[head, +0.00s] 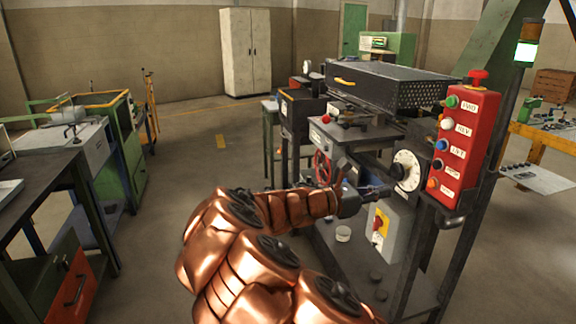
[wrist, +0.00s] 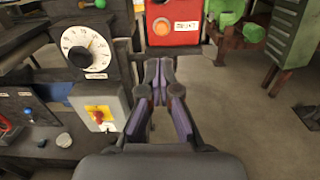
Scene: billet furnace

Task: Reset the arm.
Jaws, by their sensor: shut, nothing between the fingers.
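My copper-coloured arm (head: 250,235) reaches from the bottom of the head view toward the furnace machine. My gripper (head: 388,190) is at its end, just in front of and below the white dial (head: 406,170) in that view. In the wrist view my gripper (wrist: 160,68) has its fingers together with nothing between them. There the dial (wrist: 85,48) with its black knob is left of the fingers, and the red button box (wrist: 173,22) is beyond their tips. I cannot tell whether the fingers touch anything.
The red button panel (head: 465,145) stands right of the dial. A grey box with a yellow and red switch (head: 380,224) hangs below my gripper. A dark perforated furnace cover (head: 390,85) is above. Green benches stand left; open floor (head: 190,175) lies between.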

